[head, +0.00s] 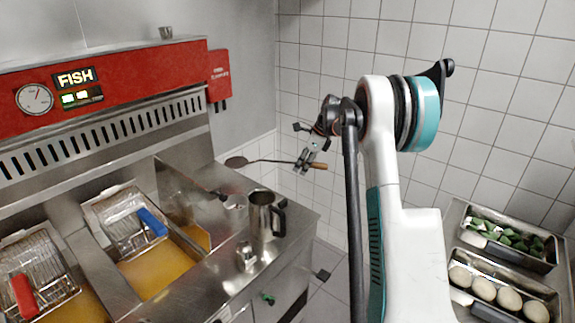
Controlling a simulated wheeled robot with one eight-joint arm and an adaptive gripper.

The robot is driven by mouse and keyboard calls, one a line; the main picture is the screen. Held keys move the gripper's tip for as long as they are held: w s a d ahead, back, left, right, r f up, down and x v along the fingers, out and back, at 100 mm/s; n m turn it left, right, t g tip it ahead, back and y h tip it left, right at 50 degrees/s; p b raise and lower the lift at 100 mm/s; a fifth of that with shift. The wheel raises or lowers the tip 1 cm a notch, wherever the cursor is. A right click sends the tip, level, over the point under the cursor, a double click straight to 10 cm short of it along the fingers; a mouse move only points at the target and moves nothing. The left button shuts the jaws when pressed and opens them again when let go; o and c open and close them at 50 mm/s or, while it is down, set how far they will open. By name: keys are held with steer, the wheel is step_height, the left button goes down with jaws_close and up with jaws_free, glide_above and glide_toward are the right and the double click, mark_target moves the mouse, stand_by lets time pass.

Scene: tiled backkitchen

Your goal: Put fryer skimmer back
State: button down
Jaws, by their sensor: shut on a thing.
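The fryer skimmer (270,161) has a dark round head (236,162), a thin dark shaft and a wooden handle. It is held in the air, roughly level, with its head to the left and its handle (319,166) to the right. My gripper (305,160) is shut on it near the handle, in front of the white tiled wall. The fingertips are small in the head view. A red holder (219,76) with pale lettering is fixed beside the red fryer panel, above and left of the skimmer.
The fryer has oil vats (155,272) with a blue-handled basket (152,222) and a red-handled basket (24,296). A steel jug (262,216) and a small shaker (246,256) stand on the steel counter. Food trays (505,285) are at right.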

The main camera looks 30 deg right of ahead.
steer(key=shift+w+a+f+m+b, duration=0.1)
steer(key=shift+w+f+m+b, duration=0.35)
steer(key=shift+b, duration=0.65)
steer(key=w+f+m+b, duration=0.1)
steer(key=f+b, duration=0.3)
steer(key=f, duration=0.3)
steer(key=w+f+m+h+b, duration=0.1)
steer(key=f+b, duration=0.3)
steer(key=f, duration=0.3)
steer(key=w+a+f+m+t+b, duration=0.1)
steer(key=f+b, duration=0.3)
steer(key=f, duration=0.2)
steer(key=shift+w+f+m+h, duration=0.3)
steer(key=shift+f+m, duration=0.05)
steer(key=shift+f, duration=0.15)
steer(key=c, duration=1.4)
jaws_free()
steer(key=shift+c, duration=0.2)
